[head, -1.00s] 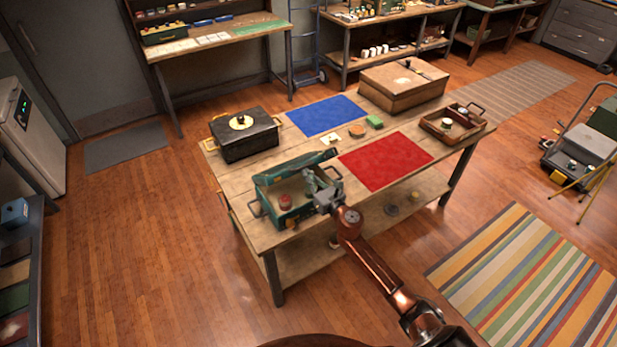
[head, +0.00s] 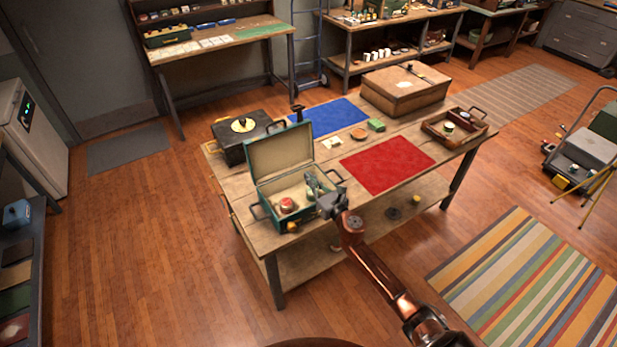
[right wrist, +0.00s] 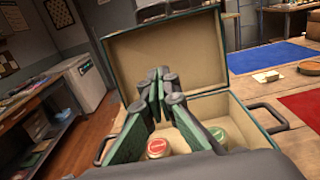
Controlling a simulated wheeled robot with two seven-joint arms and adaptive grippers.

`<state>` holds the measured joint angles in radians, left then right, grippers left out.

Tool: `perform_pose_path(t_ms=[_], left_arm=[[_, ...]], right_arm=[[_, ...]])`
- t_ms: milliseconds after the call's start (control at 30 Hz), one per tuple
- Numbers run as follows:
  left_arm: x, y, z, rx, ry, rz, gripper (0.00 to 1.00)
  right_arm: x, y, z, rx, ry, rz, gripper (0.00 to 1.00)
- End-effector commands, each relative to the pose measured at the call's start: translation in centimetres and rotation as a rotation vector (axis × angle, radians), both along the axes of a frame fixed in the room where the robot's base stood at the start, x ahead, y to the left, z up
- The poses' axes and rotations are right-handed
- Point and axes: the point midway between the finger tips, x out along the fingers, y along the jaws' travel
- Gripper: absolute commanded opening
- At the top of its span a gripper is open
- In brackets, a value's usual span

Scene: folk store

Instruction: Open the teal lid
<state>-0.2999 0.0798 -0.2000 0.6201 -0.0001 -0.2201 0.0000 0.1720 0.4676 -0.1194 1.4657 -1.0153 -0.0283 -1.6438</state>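The teal box (head: 268,228) stands at the near left corner of the table, with its teal lid (head: 281,160) raised to about upright, cream lining facing me. In the right wrist view the open lid (right wrist: 165,60) rises behind the fingers. Inside the box sit a red-topped jar (head: 288,204) and a green-topped jar (right wrist: 217,135). My right gripper (head: 314,183) is at the box's right front, over its interior. In the right wrist view its green-padded fingers (right wrist: 158,88) come together at the tips, with nothing seen between them. They look apart from the lid. My left gripper is not in view.
A black box (head: 246,138) stands behind the lid. A blue mat (head: 328,117), a red mat (head: 386,163), a brown case (head: 404,90) and a wooden tray (head: 437,132) share the table (head: 365,205). Small items lie between the mats.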

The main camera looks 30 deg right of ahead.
Motion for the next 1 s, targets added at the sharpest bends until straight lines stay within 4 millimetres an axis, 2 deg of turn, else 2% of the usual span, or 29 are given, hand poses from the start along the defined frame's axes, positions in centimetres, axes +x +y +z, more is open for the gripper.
perform_pose_path(t_ms=[1000], left_arm=[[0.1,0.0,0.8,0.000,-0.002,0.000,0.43]], right_arm=[[-9.6,-0.8,0.0,0.000,0.001,0.000,0.00]])
